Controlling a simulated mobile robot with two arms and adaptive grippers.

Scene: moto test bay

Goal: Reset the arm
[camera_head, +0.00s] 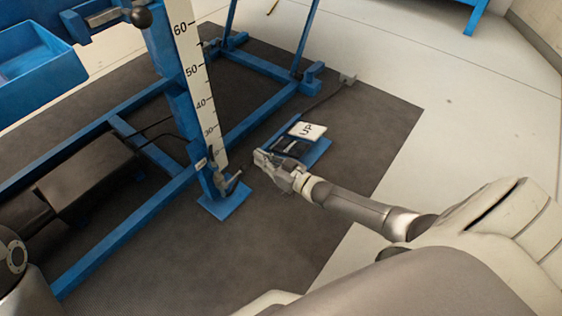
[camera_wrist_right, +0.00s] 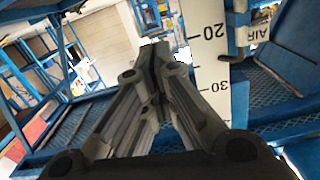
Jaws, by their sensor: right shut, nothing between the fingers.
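My right arm reaches in from the lower right in the head view. Its gripper (camera_head: 264,158) is over the dark mat, just in front of a blue pedal unit with a white "UP" plate (camera_head: 307,130). In the right wrist view the fingers of my right gripper (camera_wrist_right: 155,52) are together, with nothing between them. The gripper is to the right of a white scale post (camera_head: 197,85), and I cannot tell the exact gap to the pedal. My left gripper does not show.
A blue frame (camera_head: 130,229) stands on the dark mat (camera_head: 300,220) at left, with a blue tray (camera_head: 35,60) at upper left. A small lever (camera_head: 232,181) sticks out at the post's foot. The light floor (camera_head: 465,120) at right is clear.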

